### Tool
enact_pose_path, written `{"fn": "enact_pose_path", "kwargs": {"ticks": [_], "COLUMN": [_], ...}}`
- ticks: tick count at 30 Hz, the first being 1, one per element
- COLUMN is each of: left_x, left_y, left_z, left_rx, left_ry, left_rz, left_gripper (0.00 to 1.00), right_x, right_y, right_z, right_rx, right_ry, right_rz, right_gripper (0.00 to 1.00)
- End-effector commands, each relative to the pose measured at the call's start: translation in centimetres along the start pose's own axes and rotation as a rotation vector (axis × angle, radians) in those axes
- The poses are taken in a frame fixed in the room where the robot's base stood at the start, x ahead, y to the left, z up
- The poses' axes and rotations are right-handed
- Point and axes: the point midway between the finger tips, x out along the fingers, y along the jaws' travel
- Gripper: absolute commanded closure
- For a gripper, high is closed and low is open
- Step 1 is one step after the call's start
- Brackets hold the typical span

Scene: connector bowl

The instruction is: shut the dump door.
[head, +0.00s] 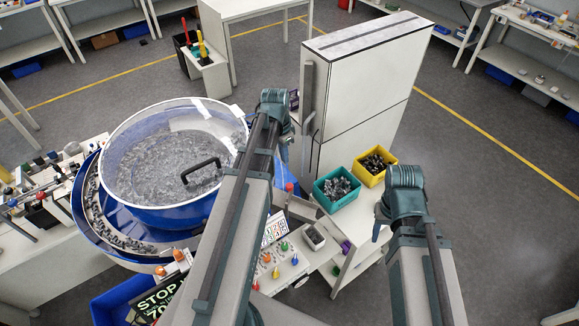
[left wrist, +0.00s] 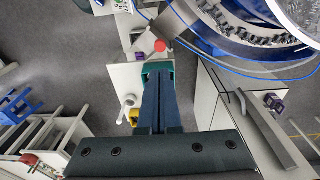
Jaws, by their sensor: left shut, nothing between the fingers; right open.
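The blue feeder bowl (head: 160,215) has a clear lid with a black handle and holds many small grey parts. A red knob (head: 289,187) shows beside its right side; it also shows in the left wrist view (left wrist: 160,46) by the bowl's blue rim. I cannot tell for sure which part is the dump door, or how far it stands open. My left gripper (left wrist: 160,76) is shut and empty, its fingertips just short of the red knob in the picture; my arm mostly hides it in the head view. My right gripper (head: 381,224) is open, right of the bins, away from the bowl.
A teal bin (head: 324,199) and a yellow bin (head: 366,175) hold dark parts. A tall white cabinet (head: 350,100) with a long handle stands close beyond my left wrist. A control panel with coloured buttons (head: 284,246) lies in front. Floor at the right is clear.

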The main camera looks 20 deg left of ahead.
Motion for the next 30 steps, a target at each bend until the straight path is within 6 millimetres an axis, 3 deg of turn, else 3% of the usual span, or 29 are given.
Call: {"fn": "enact_pose_path", "kwargs": {"ticks": [8,30], "left_x": [2.4,12.6], "left_y": [0.0,0.0], "left_z": [0.0,0.0], "left_rx": [0.0,0.0], "left_ry": [-0.001,-0.001], "left_rz": [0.0,0.0], "left_gripper": [1.0,1.0], "right_x": [2.3,12.5], "right_y": [-0.2,-1.1], "right_z": [-0.2,-0.9], "right_rx": [-0.012,-0.025], "right_ry": [0.001,0.005], "right_rz": [0.001,0.003], "right_gripper": [0.5,0.5]}}
